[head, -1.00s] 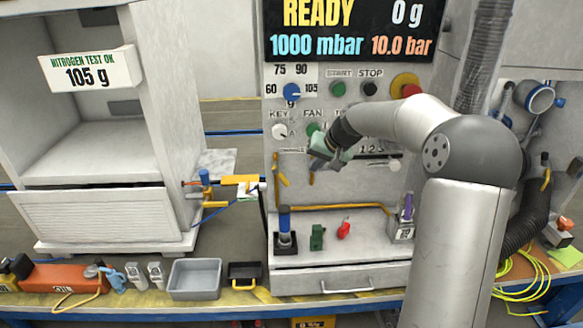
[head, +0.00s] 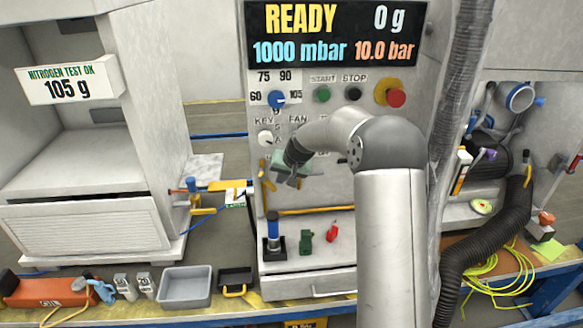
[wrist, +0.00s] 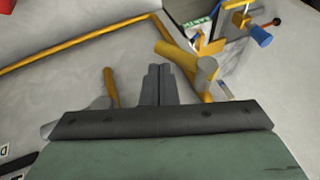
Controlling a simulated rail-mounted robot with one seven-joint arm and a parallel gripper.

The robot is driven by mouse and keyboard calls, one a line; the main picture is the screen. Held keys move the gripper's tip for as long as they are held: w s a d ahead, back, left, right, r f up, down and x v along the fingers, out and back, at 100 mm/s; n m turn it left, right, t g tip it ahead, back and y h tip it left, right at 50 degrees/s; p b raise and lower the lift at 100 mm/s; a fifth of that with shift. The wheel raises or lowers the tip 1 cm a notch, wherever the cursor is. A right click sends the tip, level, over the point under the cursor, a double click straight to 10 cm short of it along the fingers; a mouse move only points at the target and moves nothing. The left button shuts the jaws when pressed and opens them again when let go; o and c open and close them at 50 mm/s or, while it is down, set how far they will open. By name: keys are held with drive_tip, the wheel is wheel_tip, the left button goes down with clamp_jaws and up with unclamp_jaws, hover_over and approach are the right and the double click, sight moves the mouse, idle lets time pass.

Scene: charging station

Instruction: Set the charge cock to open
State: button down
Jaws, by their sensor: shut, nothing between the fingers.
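Yellow lever-like parts (head: 262,167) sit at the left edge of the white panel, low under the knobs. They seem to be the charge cock, but its label is not readable now. In the wrist view a thick yellow bar (wrist: 176,56) meets a grey round boss (wrist: 207,67), right of my fingers. A thin yellow rod (wrist: 111,88) stands left of them. My gripper (head: 290,181) is in front of the panel, just right of the yellow parts. Its fingers (wrist: 158,82) are shut and empty. Contact with the yellow parts cannot be told.
A long yellow pipe (head: 318,210) runs along the panel's foot. Below it a blue-topped fitting (head: 273,235), a green part (head: 306,242) and a red part (head: 332,232) stand on the ledge. Yellow and blue fittings (head: 205,190) project at the left.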

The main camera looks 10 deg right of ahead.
drive_tip(key=shift+w+a+f, duration=0.25)
drive_tip(key=shift+a+f, duration=0.2)
drive_tip(key=shift+a, duration=0.2)
drive_tip(key=shift+f, duration=0.1)
drive_tip(key=shift+f+b, duration=0.1)
drive_tip(key=shift+b, duration=0.6)
